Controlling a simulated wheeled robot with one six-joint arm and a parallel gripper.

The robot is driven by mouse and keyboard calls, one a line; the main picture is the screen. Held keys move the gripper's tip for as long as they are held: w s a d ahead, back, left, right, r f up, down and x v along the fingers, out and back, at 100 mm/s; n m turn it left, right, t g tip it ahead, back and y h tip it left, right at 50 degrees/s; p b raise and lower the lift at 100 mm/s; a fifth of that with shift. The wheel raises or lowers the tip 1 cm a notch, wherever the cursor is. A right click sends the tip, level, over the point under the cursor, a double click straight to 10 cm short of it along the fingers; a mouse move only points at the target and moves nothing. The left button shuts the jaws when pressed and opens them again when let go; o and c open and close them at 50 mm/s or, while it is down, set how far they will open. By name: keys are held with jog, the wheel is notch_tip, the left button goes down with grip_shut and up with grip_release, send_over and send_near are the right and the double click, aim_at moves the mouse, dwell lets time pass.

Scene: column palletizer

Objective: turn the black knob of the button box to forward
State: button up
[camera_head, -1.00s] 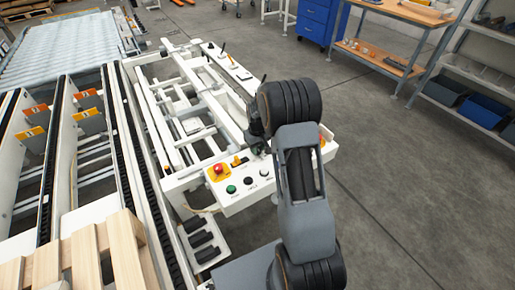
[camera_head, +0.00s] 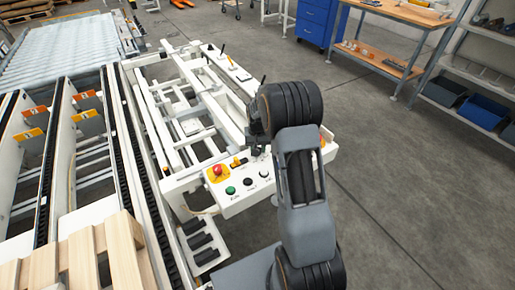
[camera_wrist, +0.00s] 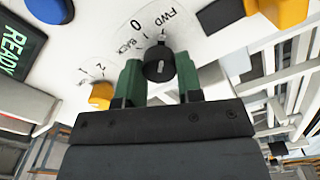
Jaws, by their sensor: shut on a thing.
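The black knob (camera_wrist: 158,62) of the button box shows in the wrist view, with a pale pointer line running roughly up the picture. Labels FWD, 0 and BACK curve around its upper left side, with FWD nearest the top. My gripper (camera_wrist: 159,77) has its green fingers on both sides of the knob, shut on it. In the head view, the white button box (camera_head: 212,203) sits at the near end of the white frame, and my gripper (camera_head: 257,148) is at its far edge. My arm hides part of the box there, and the black knob cannot be made out.
The box also carries a red emergency button (camera_head: 217,170), a green button (camera_head: 230,190) and other controls. In the wrist view, a yellow knob (camera_wrist: 101,95) lies left of my fingers and a READY display (camera_wrist: 18,50) farther left. Open floor lies right.

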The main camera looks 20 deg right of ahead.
dwell(0.3)
jog(key=o, duration=0.9)
notch_tip(320, 180, up, 14)
jog(key=shift+f, duration=0.1)
dwell(0.6)
